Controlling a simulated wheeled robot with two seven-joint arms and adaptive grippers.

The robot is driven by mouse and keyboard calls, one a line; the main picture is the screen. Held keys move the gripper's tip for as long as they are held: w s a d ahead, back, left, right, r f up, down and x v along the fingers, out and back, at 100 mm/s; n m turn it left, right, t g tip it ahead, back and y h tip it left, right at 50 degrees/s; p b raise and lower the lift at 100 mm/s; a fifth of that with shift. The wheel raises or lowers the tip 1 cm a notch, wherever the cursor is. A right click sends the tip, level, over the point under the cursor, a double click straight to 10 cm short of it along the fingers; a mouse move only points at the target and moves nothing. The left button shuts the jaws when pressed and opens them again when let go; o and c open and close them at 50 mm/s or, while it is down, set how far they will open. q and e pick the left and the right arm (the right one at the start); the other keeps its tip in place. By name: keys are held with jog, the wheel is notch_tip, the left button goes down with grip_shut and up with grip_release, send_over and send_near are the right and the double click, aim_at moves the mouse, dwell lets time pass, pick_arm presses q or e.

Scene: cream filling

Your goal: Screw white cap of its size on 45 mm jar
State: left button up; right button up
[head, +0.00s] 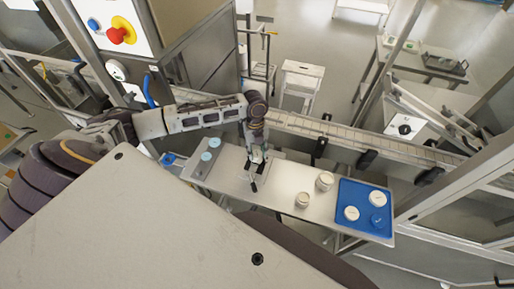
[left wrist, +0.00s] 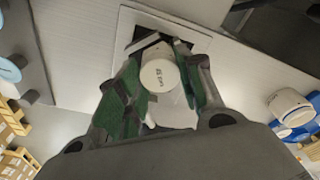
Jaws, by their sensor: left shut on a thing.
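My left gripper (head: 256,158) is low over the work table, above a light square plate. In the left wrist view, its green-padded fingers (left wrist: 161,84) are shut on a round white cap (left wrist: 159,75) with small dark print, seen from above. A white part (left wrist: 178,112) shows below the cap between the fingers; whether it is the 45 mm jar, and whether the cap touches it, I cannot tell. Two white-topped jars, one nearer (head: 302,201) and one farther (head: 325,181), stand on the table to the right. My right gripper is not in view.
A blue tray (head: 361,186) at the table's right end holds two white lids (head: 351,213) (head: 377,198) and a blue one (head: 378,221). Light blue discs (head: 207,156) lie on a grey board at the left. A conveyor (head: 350,137) runs behind the table.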

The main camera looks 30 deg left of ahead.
pick_arm(q)
jog(key=m, duration=0.4)
jog(key=shift+m, duration=0.6)
jog(key=shift+m+y, duration=0.3)
jog(key=shift+d+m, duration=0.1)
jog(key=shift+m, duration=1.1)
jog(key=shift+m+y, duration=0.3)
jog(key=shift+m, duration=1.1)
jog(key=shift+m, duration=0.7)
jog(key=shift+m+y, duration=0.3)
jog(key=shift+m, duration=1.8)
